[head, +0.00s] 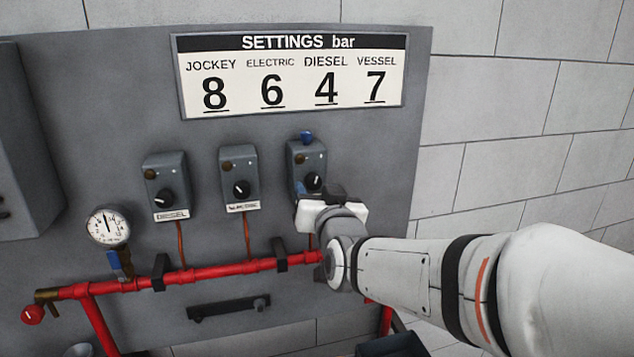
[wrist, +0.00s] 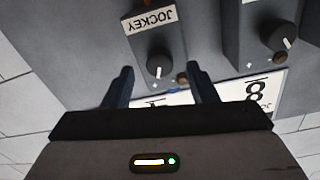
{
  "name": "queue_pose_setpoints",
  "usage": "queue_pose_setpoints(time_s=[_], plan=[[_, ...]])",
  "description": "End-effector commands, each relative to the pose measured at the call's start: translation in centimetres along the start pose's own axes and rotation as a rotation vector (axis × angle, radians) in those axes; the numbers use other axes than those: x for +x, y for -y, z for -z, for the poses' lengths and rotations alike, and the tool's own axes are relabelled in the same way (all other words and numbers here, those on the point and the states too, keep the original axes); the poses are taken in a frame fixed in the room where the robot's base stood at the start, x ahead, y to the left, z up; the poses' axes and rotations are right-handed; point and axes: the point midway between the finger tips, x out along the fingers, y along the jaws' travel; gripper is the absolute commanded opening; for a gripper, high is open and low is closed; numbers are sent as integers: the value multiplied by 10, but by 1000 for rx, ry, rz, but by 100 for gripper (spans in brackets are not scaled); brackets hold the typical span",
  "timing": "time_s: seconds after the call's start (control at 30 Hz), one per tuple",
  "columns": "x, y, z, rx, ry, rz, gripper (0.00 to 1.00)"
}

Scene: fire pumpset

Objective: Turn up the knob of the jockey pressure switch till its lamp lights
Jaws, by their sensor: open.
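The jockey pressure switch is a grey box (head: 301,154) at the right end of a row of three. Its round black knob (wrist: 158,62) has a white pointer line, directed toward the bottom of the wrist picture. The "JOCKEY" label (wrist: 151,19) is readable there; my arm hides it in the head view. The brownish lamp (wrist: 182,79) beside the knob looks unlit. My gripper (wrist: 160,76) is open, its dark blue fingers either side of the knob in the picture, without visible contact. I cannot tell the depth gap. In the head view my gripper (head: 318,193) covers the switch's lower part.
Switches labelled DIESEL (head: 166,185) and one with a blurred label (head: 239,178) stand to the left. The settings sign (head: 292,75) above reads jockey 8, electric 6, diesel 4, vessel 7 bar. A pressure gauge (head: 107,226) and red pipe (head: 215,271) run below.

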Motion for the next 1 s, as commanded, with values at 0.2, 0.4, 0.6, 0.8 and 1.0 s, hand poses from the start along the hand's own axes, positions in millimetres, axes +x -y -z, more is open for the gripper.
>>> queue_pose_setpoints(time_s=[0.2,0.4,0.6,0.8,1.0], plan=[[23,0,1,0,1,-1,52],[29,0,0,0,0,0,52],[29,-1,0,0,0,-1,52],[29,-1,0,0,0,-1,37],[29,-1,0,0,0,-2,20]])
